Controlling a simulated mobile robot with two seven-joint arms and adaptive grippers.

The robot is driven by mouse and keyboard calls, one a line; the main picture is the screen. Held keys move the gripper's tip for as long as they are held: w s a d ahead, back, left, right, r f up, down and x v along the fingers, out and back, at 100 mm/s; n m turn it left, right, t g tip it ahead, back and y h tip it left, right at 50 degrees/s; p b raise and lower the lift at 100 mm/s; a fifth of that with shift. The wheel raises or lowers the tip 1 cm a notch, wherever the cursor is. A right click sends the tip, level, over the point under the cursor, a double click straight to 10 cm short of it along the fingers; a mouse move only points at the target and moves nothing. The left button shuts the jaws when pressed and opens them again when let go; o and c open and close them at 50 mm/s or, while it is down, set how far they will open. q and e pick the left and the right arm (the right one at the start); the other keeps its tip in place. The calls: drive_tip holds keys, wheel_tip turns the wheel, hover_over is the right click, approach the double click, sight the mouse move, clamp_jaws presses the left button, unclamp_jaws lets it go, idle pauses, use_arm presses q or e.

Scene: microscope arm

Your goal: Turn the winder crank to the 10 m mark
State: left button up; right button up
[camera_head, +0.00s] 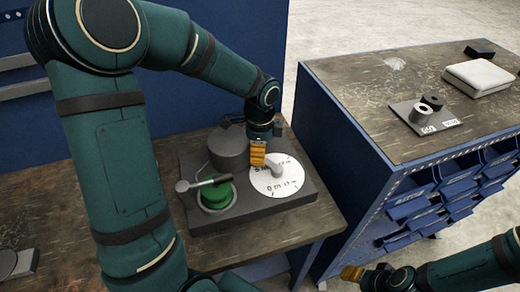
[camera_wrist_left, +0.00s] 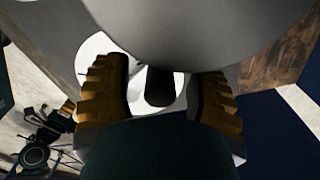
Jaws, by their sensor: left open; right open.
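The dark winder base (camera_head: 240,215) lies on the wooden bench. At its left a green spool (camera_head: 217,196) carries a grey crank arm (camera_head: 205,182) with a round knob at its left end. At its right is a white dial (camera_head: 283,184) with printed "m" marks; the exact numbers are too small to read. A grey piece (camera_head: 276,163) stands on the dial. My left gripper (camera_head: 258,155) is over the dial's left edge, right of the spool. In the left wrist view its yellow fingers are apart, with a dark post (camera_wrist_left: 160,85) showing between them. My right gripper (camera_head: 352,273) is open, low in front of the cabinet.
A grey cylinder (camera_head: 229,148) stands on the base behind the spool. A blue cabinet (camera_head: 335,150) is close on the right, with a dark plate of rings (camera_head: 424,117) and a white box (camera_head: 480,77) on top. Bare bench (camera_head: 265,238) lies in front of the base.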

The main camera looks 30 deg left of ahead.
use_arm(q)
clamp_jaws()
use_arm(e)
drive_tip(key=shift+r, duration=0.1)
